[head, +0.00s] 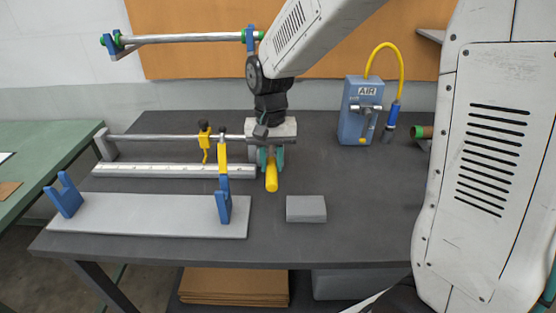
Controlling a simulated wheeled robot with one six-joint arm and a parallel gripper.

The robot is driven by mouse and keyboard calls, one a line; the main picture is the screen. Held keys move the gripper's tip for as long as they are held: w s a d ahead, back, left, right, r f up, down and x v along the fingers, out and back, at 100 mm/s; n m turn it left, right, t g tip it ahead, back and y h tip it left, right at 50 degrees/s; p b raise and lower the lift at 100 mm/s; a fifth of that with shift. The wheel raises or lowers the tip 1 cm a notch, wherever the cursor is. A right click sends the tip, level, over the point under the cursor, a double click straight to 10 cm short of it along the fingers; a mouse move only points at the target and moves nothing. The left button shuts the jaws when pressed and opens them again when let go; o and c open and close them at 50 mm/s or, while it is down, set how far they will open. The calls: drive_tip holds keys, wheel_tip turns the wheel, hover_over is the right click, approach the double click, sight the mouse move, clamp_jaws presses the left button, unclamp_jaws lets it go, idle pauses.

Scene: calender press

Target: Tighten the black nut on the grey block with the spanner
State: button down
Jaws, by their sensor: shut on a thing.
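My gripper (272,160) points down with its teal fingers shut on a yellow-handled tool, which I take for the spanner (272,182). Its handle sticks out toward the front of the table. The tool's head is hidden behind the fingers. The grey block (288,127) stands at the right end of the long rod, right behind and under my wrist. A small dark piece (260,131) shows against the block, perhaps the black nut. I cannot tell whether the spanner touches it.
A rod with yellow-and-black pieces (204,135) runs left above a pale ruled bar (165,170). In front lies a grey plate (145,222) with blue forked stands. A loose grey slab (306,209) lies right of it. A blue AIR box (358,120) stands at right.

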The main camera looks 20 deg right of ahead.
drive_tip(key=shift+w+a+r+m, duration=0.1)
drive_tip(key=shift+w+a+m, duration=0.35)
drive_tip(key=shift+a+m, duration=0.25)
drive_tip(key=shift+d, duration=0.1)
drive_tip(key=shift+s+d+n, duration=0.35)
drive_tip(key=shift+d+n, duration=0.2)
drive_tip(key=shift+n, duration=0.05)
idle(0.4)
drive_tip(key=shift+r, duration=2.4)
